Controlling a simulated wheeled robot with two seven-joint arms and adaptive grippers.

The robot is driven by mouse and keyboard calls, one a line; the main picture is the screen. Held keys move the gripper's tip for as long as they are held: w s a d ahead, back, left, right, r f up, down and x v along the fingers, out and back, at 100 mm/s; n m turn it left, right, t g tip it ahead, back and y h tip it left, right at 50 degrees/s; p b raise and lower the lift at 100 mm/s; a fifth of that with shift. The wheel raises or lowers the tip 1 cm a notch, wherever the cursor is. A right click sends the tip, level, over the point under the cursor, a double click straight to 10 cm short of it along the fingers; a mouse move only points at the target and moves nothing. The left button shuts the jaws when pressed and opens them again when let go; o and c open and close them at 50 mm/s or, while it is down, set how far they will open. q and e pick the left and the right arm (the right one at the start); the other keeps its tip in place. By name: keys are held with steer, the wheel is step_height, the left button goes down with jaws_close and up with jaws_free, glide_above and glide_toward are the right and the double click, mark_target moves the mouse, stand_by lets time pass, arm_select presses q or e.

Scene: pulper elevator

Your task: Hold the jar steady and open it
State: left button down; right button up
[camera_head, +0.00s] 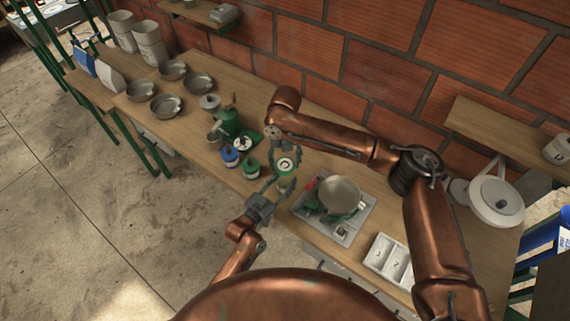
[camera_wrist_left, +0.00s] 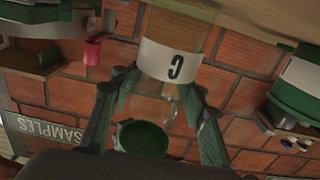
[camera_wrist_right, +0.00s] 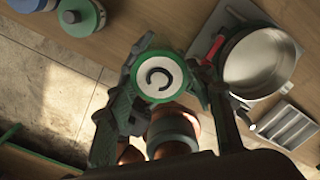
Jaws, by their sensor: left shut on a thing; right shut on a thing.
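The jar (camera_wrist_left: 178,62) is clear glass with a white label marked C; the left wrist view shows it upside down. My left gripper (camera_head: 273,187), coming from the front, is shut on the jar's body, with one finger on each side. The lid (camera_wrist_right: 158,78) has a green rim and a white top marked C, and it also shows in the head view (camera_head: 285,164). My right gripper (camera_wrist_right: 170,75) is shut on the lid from above. A dark green round shape (camera_wrist_left: 143,138) shows past the glass in the left wrist view, probably the lid; contact with the jar is unclear.
A blue-lidded jar (camera_head: 229,154) and a green-lidded jar (camera_head: 250,168) stand left of the held jar. A green device (camera_head: 228,122) is behind them. A metal pot (camera_head: 340,194) stands close on the right, and a white divided tray (camera_head: 388,262) lies beyond it.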

arm_select(q)
steer(key=c, duration=1)
jaws_free()
steer(key=shift+c, duration=0.2)
